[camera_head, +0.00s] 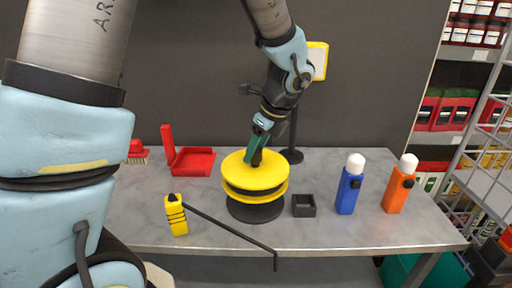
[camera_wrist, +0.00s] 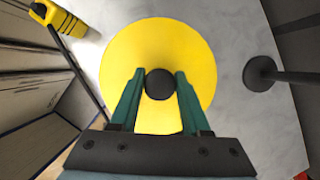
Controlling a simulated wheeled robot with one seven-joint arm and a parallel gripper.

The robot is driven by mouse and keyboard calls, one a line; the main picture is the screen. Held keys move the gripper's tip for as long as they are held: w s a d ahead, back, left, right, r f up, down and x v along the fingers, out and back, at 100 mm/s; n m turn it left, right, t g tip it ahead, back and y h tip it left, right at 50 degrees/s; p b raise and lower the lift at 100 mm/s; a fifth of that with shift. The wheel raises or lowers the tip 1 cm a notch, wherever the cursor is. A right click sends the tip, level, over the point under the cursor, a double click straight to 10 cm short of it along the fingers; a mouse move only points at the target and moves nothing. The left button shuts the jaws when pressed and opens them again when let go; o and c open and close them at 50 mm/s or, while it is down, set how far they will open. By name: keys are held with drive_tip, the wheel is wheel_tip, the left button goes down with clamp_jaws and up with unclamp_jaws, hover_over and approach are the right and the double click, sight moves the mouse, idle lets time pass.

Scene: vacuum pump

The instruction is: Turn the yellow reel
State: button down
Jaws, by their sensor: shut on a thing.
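The yellow reel (camera_head: 240,178) stands on a dark round base (camera_head: 255,211) on the table, with a dark band between its two yellow discs. In the wrist view the reel's top disc (camera_wrist: 196,58) fills the middle, with a dark round knob (camera_wrist: 160,84) on it. My gripper (camera_head: 257,160) comes down onto the top of the reel from above. In the wrist view its two green fingers (camera_wrist: 159,86) stand on either side of the knob and are shut on it. The knob is mostly hidden by the fingers in the head view.
A yellow-handled tool with a long dark rod (camera_head: 235,232) lies in front of the reel. A small dark box (camera_head: 304,206), a blue bottle (camera_head: 349,188) and an orange bottle (camera_head: 398,188) stand to the right. A red dustpan (camera_head: 195,162) lies at back left; a dark stand (camera_head: 292,154) is behind.

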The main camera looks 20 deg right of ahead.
sight(266, 172)
drive_tip(key=shift+r+m+h+p, duration=0.1)
drive_tip(key=shift+m+h+p, duration=0.3)
drive_tip(key=shift+m, duration=0.9)
drive_tip(key=shift+c, duration=1.9)
unclamp_jaws()
drive_tip(key=b+v, duration=0.1)
drive_tip(key=v, duration=0.9)
drive_tip(key=shift+s+r+b, duration=0.3)
drive_tip(key=shift+s, duration=0.05)
